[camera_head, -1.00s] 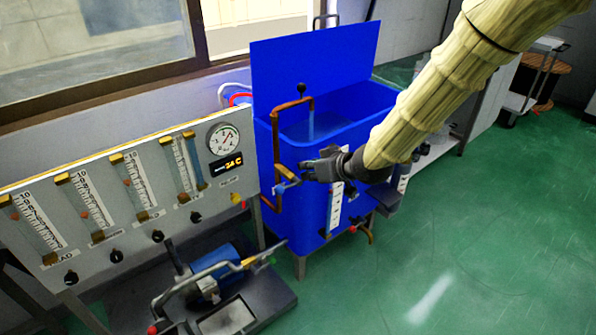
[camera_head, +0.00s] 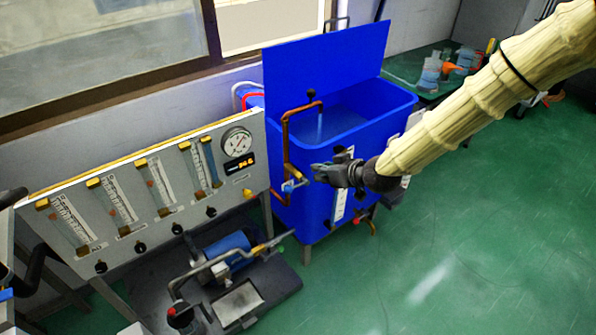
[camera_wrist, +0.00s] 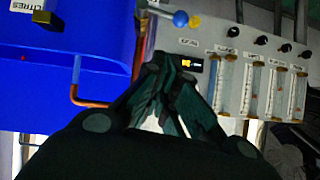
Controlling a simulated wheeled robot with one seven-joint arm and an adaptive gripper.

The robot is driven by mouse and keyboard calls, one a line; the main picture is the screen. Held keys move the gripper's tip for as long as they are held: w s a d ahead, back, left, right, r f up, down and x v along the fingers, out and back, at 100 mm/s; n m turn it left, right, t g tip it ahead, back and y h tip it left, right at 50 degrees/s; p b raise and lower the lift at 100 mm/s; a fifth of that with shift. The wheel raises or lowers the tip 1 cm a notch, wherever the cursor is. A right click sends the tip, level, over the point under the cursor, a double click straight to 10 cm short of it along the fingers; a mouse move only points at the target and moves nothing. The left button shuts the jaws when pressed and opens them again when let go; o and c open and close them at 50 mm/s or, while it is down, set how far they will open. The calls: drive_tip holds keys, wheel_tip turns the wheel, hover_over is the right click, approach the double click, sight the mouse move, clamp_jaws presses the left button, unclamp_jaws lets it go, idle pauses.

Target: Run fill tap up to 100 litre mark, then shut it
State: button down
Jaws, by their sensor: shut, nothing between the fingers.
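The blue tank (camera_head: 300,200) stands with its lid raised. A copper fill pipe (camera_head: 288,130) rises at its left front corner and bends over the rim, and a thin pale stream (camera_head: 320,124) falls from its spout into the tank. The tap's blue handle (camera_head: 293,187) is low on this pipe; a blue knob (camera_wrist: 180,19) shows in the wrist view just beyond my fingertips. My gripper (camera_head: 316,172) is shut and empty, just right of the handle, with no clear contact. The white level scale (camera_head: 340,200) is on the tank front, partly behind my gripper; its level is unreadable.
A flowmeter panel (camera_head: 130,195) with a gauge (camera_head: 237,141) stands left of the tank. A blue pump (camera_head: 228,246) on a dark base sits on the floor before it. A lower valve (camera_head: 372,226) sticks out from the tank's front. The green floor at right is clear.

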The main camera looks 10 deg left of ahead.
drive_tip(key=p, duration=0.2)
hover_over(296, 187)
drive_tip(key=s+d, duration=0.1)
drive_tip(key=d, duration=0.1)
wheel_tip(296, 187, down, 5)
drive_tip(key=shift+w+a+f+p, duration=0.1)
drive_tip(key=shift+a+f+p, duration=0.1)
drive_tip(key=shift+f, duration=0.55)
drive_tip(key=shift+w+a+f+p, duration=0.15)
drive_tip(key=shift+a+f, duration=0.1)
drive_tip(key=shift+f, duration=0.5)
drive_tip(key=shift+s+a+f+p, duration=0.1)
drive_tip(key=shift+a+f+p, duration=0.1)
drive_tip(key=shift+f, duration=0.55)
drive_tip(key=shift+d+f, duration=0.1)
